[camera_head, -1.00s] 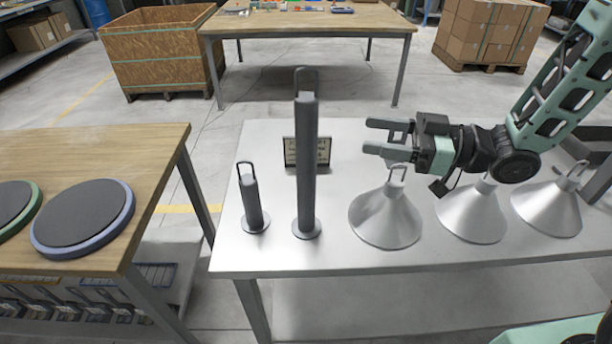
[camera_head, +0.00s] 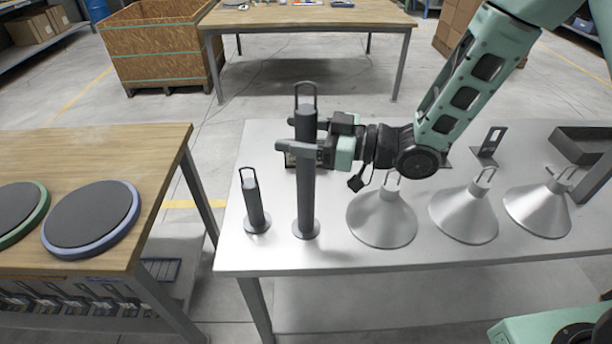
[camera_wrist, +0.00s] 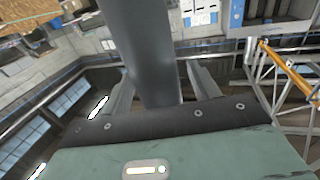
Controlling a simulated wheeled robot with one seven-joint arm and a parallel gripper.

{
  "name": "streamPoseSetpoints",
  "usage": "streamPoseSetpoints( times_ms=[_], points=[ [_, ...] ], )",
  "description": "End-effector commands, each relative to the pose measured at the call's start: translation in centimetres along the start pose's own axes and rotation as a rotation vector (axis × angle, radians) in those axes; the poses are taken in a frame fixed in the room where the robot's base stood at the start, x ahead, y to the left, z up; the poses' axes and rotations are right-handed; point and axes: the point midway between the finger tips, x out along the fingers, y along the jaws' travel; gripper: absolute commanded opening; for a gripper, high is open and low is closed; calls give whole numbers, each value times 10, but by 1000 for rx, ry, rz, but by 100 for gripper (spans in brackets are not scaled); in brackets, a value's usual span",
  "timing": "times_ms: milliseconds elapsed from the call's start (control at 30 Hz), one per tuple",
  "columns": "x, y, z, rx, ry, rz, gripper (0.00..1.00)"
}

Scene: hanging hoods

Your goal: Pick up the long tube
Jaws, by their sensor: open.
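The long tube (camera_head: 306,192) is a tall dark grey cylinder with a round base and a loop handle on top. It stands upright on the metal table (camera_head: 350,262). My gripper (camera_head: 292,147) is open at the upper part of the tube, with its fingers on either side of it. In the wrist view the tube (camera_wrist: 150,55) rises between the two fingers (camera_wrist: 160,85). I cannot tell whether either finger touches it. The gripper hides part of the tube's upper length.
A short tube (camera_head: 254,203) stands just left of the long one. Silver cone hoods (camera_head: 382,222) stand in a row to the right. A dark sign is partly hidden behind the gripper. A wooden table (camera_head: 150,150) with round discs (camera_head: 91,216) is at left.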

Motion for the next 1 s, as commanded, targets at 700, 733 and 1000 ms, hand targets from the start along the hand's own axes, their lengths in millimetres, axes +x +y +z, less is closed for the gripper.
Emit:
streamPoseSetpoints(
  times_ms=[700, 733, 1000],
  points=[
    [4, 0, -1, -1, 3, 0, 0],
    [4, 0, -1, -1, 3, 0, 0],
    [4, 0, -10, -4, 5, 0, 0]
  ],
)
